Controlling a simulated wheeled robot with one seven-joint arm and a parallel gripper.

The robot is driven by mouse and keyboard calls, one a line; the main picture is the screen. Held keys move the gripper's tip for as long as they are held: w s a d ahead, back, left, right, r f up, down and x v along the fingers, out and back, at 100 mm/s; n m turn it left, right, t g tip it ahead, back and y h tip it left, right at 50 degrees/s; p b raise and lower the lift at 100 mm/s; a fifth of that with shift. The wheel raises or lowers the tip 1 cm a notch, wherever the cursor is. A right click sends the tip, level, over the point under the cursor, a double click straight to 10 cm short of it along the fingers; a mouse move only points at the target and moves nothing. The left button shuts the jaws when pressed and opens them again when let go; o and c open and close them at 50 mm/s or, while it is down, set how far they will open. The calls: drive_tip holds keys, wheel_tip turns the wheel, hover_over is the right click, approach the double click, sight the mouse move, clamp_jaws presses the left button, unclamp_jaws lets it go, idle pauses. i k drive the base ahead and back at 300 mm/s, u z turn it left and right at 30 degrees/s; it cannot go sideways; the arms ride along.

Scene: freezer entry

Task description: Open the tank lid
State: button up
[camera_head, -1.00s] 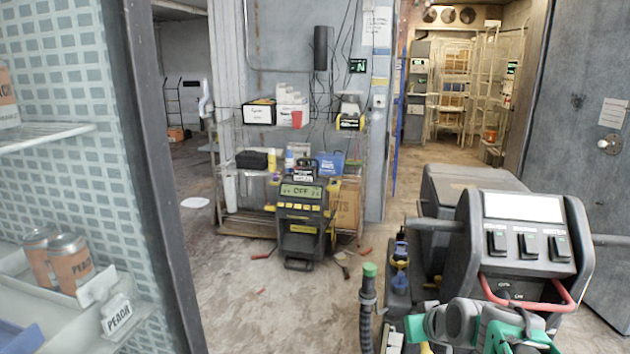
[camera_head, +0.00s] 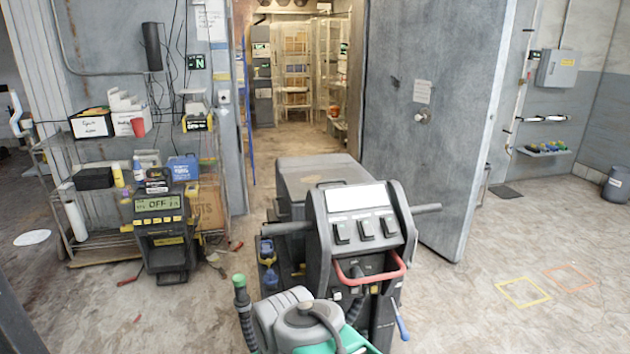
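A dark grey floor-cleaning machine (camera_head: 362,245) stands in the middle of the head view. Its control panel, with a blank white screen, several switches and a red handle bar, faces me. Behind the panel is a boxy grey body (camera_head: 318,180) with a flat top that looks closed; I cannot tell for certain whether this top is the tank lid. A grey and green part (camera_head: 312,325) is cut off by the bottom edge in front of the machine; I cannot tell what it belongs to. No gripper fingers can be made out.
A black unit reading OFF (camera_head: 163,240) stands before a loaded wire shelf (camera_head: 100,240) at left. A large grey door (camera_head: 430,150) stands open behind the machine, beside the lit entry. Red bits lie on the floor at left. Open floor with taped squares (camera_head: 523,291) lies at right.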

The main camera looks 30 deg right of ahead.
sight(297, 184)
drive_tip(key=z, duration=2.65)
drive_tip(key=i, duration=4.2)
drive_tip(key=z, duration=3.65)
drive_tip(key=k, duration=2.2)
